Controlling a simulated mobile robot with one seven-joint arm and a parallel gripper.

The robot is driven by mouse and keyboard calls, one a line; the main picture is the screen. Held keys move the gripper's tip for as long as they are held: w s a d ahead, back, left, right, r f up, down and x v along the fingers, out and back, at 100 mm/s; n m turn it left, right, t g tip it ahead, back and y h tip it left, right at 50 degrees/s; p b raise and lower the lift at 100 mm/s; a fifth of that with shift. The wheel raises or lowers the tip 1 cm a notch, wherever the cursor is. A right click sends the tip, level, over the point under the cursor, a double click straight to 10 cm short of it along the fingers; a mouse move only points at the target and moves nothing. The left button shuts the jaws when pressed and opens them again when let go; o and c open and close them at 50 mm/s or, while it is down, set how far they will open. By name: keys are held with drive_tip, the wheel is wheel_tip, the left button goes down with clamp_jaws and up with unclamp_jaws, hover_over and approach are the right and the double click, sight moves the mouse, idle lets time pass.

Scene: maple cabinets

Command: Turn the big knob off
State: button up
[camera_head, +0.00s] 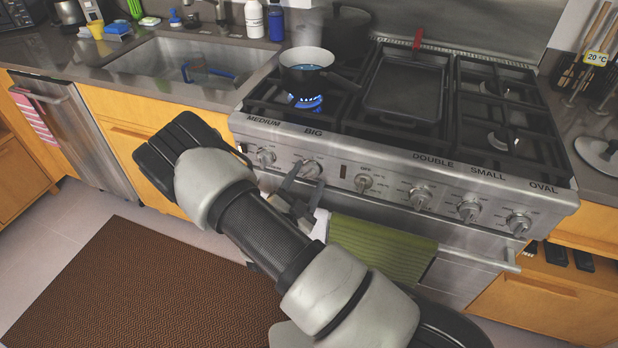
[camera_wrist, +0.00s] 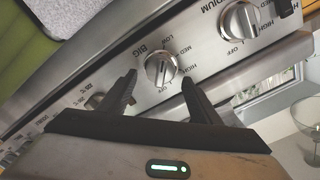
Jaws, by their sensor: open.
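The big knob is a round metal dial (camera_wrist: 160,68) with BIG, LOW, MED and HIGH printed around it in the wrist view. Its grip bar is turned, but I cannot tell the exact setting it points to. In the head view it is on the stove front (camera_head: 311,168) under the BIG label. My gripper (camera_wrist: 160,77) is open, with one finger on each side of the knob in the picture. Contact is not clear. In the head view my gripper (camera_head: 308,176) is just in front of the knob. A blue flame (camera_head: 308,102) burns under a pan.
The medium knob (camera_head: 265,157) is close on the left; it also shows in the wrist view (camera_wrist: 240,20). Other knobs (camera_head: 420,197) line the panel to the right. The oven handle with a green towel (camera_head: 385,248) is below.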

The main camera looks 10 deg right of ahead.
drive_tip(key=shift+w+d, duration=0.4)
drive_tip(key=shift+w, duration=0.15)
drive_tip(key=c, duration=1)
drive_tip(key=shift+c, duration=0.2)
